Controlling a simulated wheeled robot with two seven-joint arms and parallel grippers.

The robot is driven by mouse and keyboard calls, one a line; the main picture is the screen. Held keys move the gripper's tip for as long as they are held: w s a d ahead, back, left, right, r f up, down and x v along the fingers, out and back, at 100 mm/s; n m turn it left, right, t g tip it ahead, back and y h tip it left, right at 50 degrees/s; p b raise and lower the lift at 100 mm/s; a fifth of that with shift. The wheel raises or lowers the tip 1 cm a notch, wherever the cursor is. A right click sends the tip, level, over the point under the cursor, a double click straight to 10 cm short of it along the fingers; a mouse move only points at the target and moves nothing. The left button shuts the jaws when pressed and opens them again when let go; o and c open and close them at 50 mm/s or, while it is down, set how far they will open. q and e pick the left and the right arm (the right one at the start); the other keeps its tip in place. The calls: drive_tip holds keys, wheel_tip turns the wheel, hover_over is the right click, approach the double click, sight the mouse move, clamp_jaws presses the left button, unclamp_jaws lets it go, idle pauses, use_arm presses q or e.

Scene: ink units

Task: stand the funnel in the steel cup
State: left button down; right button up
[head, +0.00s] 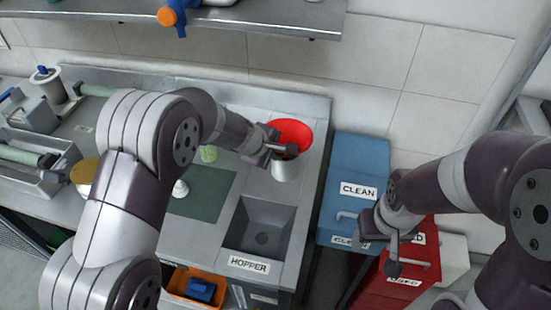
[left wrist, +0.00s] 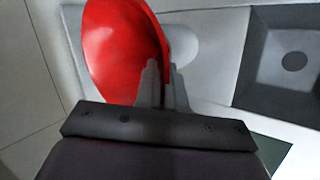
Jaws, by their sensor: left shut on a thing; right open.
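The red funnel (head: 292,131) is at the back right of the counter in the head view, wide mouth up. It fills the upper left of the left wrist view (left wrist: 115,45). My left gripper (head: 284,151) is shut on the funnel's near side; its fingers (left wrist: 165,88) meet the red wall. A pale grey cylinder, apparently the steel cup (head: 284,171), shows just below the gripper and funnel. The gripper hides where funnel and cup meet, so I cannot tell if the spout is inside. My right gripper (head: 378,243) is open and empty, in front of the bins.
A sink labelled HOPPER (head: 260,226) lies in front of the cup. A green mat (head: 207,196) with a small white object (head: 180,189) is to its left. A blue CLEAN bin (head: 358,160) and a red bin (head: 412,262) stand right. A shelf (head: 270,22) overhangs the back.

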use_arm(q)
drive_tip(key=shift+f, duration=0.1)
drive_tip(key=shift+f+b, duration=0.3)
drive_tip(key=shift+f, duration=0.1)
drive_tip(key=c, duration=1.2)
unclamp_jaws()
drive_tip(key=shift+r, duration=0.1)
drive_tip(key=shift+c, duration=0.2)
drive_tip(key=shift+r+p, duration=0.3)
drive_tip(key=shift+p, duration=0.1)
drive_tip(key=p+v, duration=0.2)
drive_tip(key=v, duration=1)
drive_tip(key=s+a+f+m+g+y, duration=0.2)
drive_tip(key=s+a+m, duration=0.3)
drive_tip(key=s, duration=0.4)
drive_tip(key=s+a+f+m+g+y, duration=0.2)
drive_tip(key=s+a+f+m, duration=0.2)
drive_tip(key=s, duration=0.5)
drive_tip(key=a+m, duration=0.2)
drive_tip(key=m, duration=0.1)
drive_tip(key=shift+s+m+g, duration=0.25)
drive_tip(key=shift+m+g, duration=0.05)
